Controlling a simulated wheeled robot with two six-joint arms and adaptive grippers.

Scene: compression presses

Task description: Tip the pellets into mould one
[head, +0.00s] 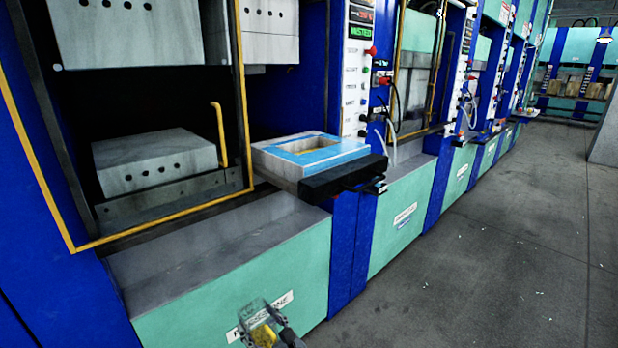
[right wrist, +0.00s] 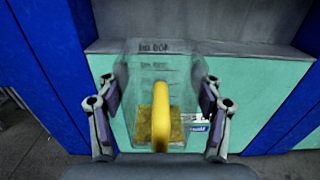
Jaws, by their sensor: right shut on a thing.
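A clear jug (right wrist: 135,70) with a yellow handle (right wrist: 161,115) and yellow pellets (right wrist: 146,122) at its bottom is held by my right gripper (right wrist: 158,128). The fingers are shut on it, one on each side. In the head view the jug (head: 258,312) and my right gripper (head: 278,334) show at the bottom edge, in front of the press base and below the mould. The mould (head: 275,164) is a pale block with a blue top face and an open rectangular cavity. It sits out at the press front. The cavity floor is hard to make out. My left gripper is not in view.
The press base (head: 225,240) has a grey ledge and a green front with a partly hidden label. A black bar (head: 343,177) juts from the mould's front. A yellow-edged guard frame (head: 243,100) stands left of it. Open floor (head: 480,270) lies right.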

